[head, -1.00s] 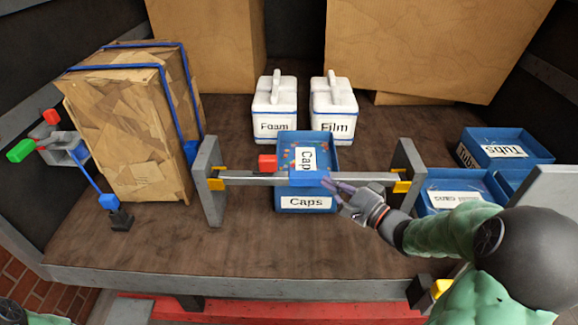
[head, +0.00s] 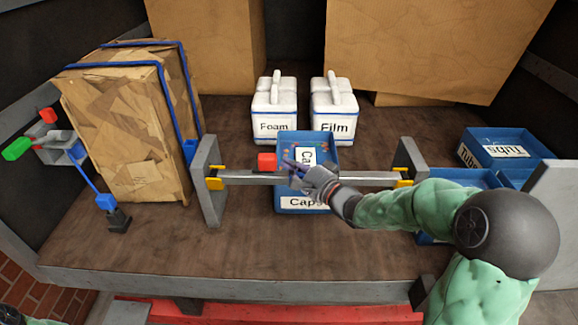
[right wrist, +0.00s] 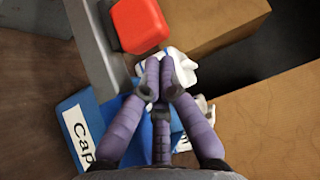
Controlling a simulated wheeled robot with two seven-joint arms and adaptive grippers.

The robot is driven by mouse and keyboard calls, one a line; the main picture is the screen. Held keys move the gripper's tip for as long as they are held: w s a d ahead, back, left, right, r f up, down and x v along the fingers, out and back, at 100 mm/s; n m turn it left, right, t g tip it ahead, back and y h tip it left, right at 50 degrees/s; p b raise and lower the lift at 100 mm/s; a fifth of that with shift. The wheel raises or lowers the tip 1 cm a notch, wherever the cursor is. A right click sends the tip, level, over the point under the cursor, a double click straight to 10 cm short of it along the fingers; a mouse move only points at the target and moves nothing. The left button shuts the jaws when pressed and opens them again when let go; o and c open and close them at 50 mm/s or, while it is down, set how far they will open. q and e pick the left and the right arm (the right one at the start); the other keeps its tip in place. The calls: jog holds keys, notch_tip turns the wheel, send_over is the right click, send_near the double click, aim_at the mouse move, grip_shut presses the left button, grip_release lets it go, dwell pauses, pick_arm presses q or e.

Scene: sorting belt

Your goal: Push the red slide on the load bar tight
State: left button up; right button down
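The load bar (head: 240,179) is a grey bar that spans two grey posts above the wooden deck, with yellow ends. The red slide (head: 266,161) is a small red block at the bar, left of its middle. It shows large at the top of the right wrist view (right wrist: 140,24). My right gripper (head: 290,164) is at the bar just right of the red slide. Its purple fingers are drawn together and hold nothing visible; a small gap to the slide shows in the right wrist view. My left gripper is out of view.
A blue Caps bin (head: 322,137) stands directly behind and under the bar. White Foam (head: 274,108) and Film (head: 334,108) containers are farther back. A strapped cardboard box (head: 130,125) is left of the left post (head: 210,190); blue Tubs bins (head: 500,142) are at right.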

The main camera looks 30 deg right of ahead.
aim_at(270, 166)
jog(key=shift+w+a, duration=0.1)
jog(key=shift+a, duration=0.05)
jog(key=shift+w+a, duration=0.5)
jog(key=shift+a, duration=0.3)
jog(key=shift+w+a, duration=0.5)
jog(key=shift+a, duration=0.25)
jog(key=shift+w+a, duration=0.5)
jog(key=shift+a, duration=0.3)
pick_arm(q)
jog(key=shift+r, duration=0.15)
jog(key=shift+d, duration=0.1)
